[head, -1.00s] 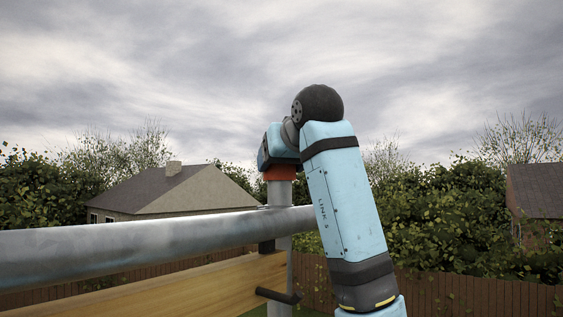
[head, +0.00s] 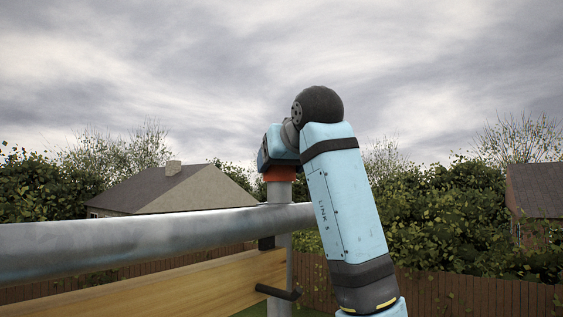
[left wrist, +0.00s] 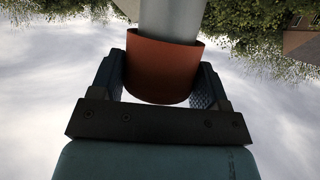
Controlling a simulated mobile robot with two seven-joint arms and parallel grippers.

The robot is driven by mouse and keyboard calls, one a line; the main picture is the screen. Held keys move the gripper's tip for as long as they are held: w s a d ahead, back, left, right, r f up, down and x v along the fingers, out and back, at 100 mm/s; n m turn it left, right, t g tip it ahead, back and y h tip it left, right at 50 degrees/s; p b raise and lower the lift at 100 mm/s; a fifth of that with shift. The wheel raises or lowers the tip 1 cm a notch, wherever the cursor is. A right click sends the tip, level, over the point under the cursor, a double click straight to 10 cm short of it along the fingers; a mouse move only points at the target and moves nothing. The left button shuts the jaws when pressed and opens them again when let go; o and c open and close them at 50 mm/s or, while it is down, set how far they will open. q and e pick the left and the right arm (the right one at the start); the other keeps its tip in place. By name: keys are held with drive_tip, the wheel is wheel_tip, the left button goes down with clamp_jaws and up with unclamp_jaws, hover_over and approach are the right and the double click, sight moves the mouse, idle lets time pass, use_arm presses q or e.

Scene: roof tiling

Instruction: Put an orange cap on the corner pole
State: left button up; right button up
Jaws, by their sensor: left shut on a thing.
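The orange cap (head: 280,174) sits at the top of the grey corner pole (head: 279,240), with the pole's end inside it. It also shows in the left wrist view (left wrist: 162,70), where the pole (left wrist: 172,20) comes out of its open end. My left gripper (left wrist: 163,88) is shut on the orange cap, one finger on each side. In the head view the gripper's body is right above the cap and hides its top. I cannot tell how deep the pole sits in the cap. My right gripper is not in view.
A thick grey rail (head: 130,239) runs from the left to the pole. Below it are a wooden board (head: 160,290) and a dark bracket (head: 278,292) by the pole. A fence, hedges and houses lie far behind.

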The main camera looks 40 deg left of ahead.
use_arm(q)
drive_tip(key=shift+f, duration=0.2)
drive_tip(key=o, duration=0.6)
drive_tip(key=shift+o, duration=0.2)
drive_tip(key=v, duration=1.1)
idle(0.6)
